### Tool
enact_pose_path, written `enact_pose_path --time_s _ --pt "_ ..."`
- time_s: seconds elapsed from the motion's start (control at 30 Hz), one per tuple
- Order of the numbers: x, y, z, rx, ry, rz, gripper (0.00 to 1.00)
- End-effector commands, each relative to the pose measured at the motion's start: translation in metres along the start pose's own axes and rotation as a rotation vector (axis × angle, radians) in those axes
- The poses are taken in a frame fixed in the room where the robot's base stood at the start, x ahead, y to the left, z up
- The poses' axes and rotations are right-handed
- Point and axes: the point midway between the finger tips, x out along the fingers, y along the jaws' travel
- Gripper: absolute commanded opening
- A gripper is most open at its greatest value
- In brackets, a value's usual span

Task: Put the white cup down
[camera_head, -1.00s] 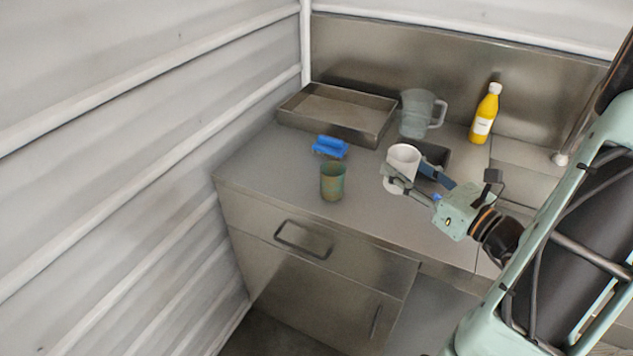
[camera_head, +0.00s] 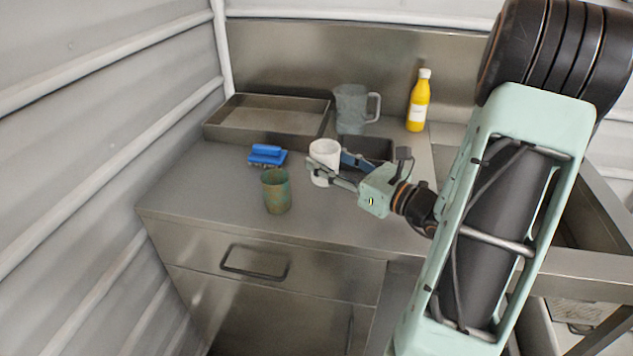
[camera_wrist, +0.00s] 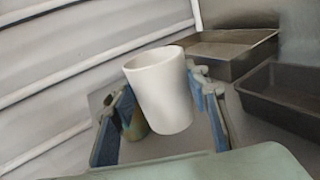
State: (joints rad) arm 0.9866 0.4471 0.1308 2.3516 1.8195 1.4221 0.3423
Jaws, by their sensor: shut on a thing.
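The white cup (camera_head: 324,157) is held by my gripper (camera_head: 333,171) over the steel counter (camera_head: 215,190). In the wrist view the white cup (camera_wrist: 160,92) sits between the two blue-padded fingers of my gripper (camera_wrist: 160,110), its open mouth up and a little tilted. In the head view the cup is low over the counter top; I cannot tell whether its base touches it. A greenish-brown cup (camera_head: 277,192) stands upright on the counter to the left, nearer the front edge.
A steel tray (camera_head: 222,128) sits at the back left. A dark tray (camera_head: 378,149) lies behind my gripper. The front-left counter is clear.

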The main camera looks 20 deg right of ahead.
Motion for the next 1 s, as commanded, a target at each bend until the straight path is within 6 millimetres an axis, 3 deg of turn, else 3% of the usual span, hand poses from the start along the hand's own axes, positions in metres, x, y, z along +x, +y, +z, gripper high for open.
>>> enact_pose_path --time_s 0.13,0.3,0.53,1.0 --pt "0.017 -0.002 -0.021 0.0 0.0 0.002 0.18" --pt "0.024 -0.003 -0.03 0.0 -0.001 0.0 0.18" --pt "0.029 -0.004 -0.06 0.001 0.0 -0.001 0.18" --pt "0.029 -0.004 -0.069 -0.002 0.0 -0.001 0.18"
